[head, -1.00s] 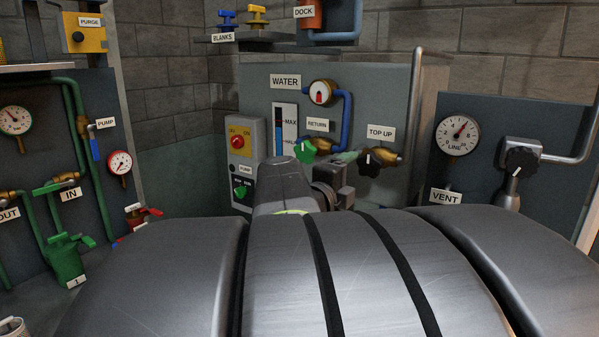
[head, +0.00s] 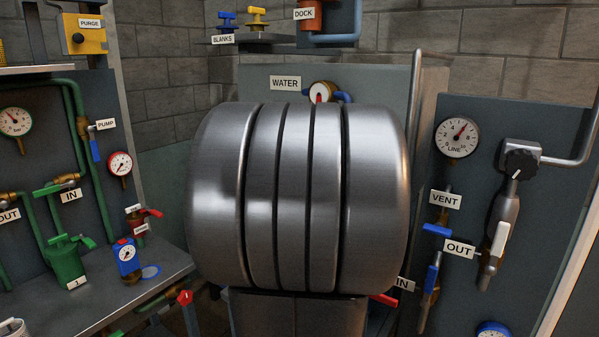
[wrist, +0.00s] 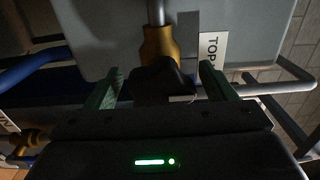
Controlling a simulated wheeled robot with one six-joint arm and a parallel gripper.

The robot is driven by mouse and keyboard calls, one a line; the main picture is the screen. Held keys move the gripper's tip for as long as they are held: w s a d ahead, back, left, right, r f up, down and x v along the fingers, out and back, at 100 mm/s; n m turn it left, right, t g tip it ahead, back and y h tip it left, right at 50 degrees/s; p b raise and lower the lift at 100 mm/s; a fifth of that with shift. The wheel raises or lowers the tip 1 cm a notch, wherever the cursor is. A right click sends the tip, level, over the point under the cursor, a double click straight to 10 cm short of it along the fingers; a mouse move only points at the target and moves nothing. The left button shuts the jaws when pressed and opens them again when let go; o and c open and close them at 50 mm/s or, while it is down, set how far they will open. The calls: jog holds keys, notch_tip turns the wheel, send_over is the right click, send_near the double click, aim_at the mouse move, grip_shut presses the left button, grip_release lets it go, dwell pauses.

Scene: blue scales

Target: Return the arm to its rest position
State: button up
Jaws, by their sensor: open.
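My gripper (wrist: 161,70) shows in the wrist view with its two green fingers apart and nothing held between them. The black knob of the top-up valve (wrist: 165,80) lies in line with the gap, beyond or between the fingertips; I cannot tell the exact depth. Its brass body (wrist: 159,45) and the TOP UP label (wrist: 212,48) are behind it. In the head view my own grey arm link fills the middle and hides my gripper, the top-up valve and most of the water panel.
At left are the green-piped panel with the IN label (head: 71,195), a green pump (head: 66,262) and a blue gauge unit (head: 127,257) on a bench. At right are the LINE gauge (head: 457,137), a black-knobbed valve (head: 521,160) and the VENT label (head: 445,199). A blanks shelf (head: 262,45) is above.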

jog(key=shift+n+p, duration=0.3)
jog(key=shift+n, duration=0.4)
jog(key=shift+s+a+n+p, duration=0.15)
jog(key=shift+n+p, duration=0.35)
jog(key=shift+n, duration=0.6)
jog(key=n+p, duration=0.2)
jog(key=n, duration=0.3)
jog(key=n+p, duration=0.1)
jog(key=n, duration=0.1)
jog(key=n+p, duration=0.1)
jog(key=n, duration=0.1)
jog(key=shift+d+f+n, duration=0.15)
jog(key=shift+d+n, duration=0.05)
jog(key=shift+n, duration=0.2)
jog(key=shift+s+d+f+n+p, duration=0.1)
jog(key=shift+n+p, duration=0.8)
jog(key=shift+n, duration=1.1)
jog(key=shift+s, duration=0.1)
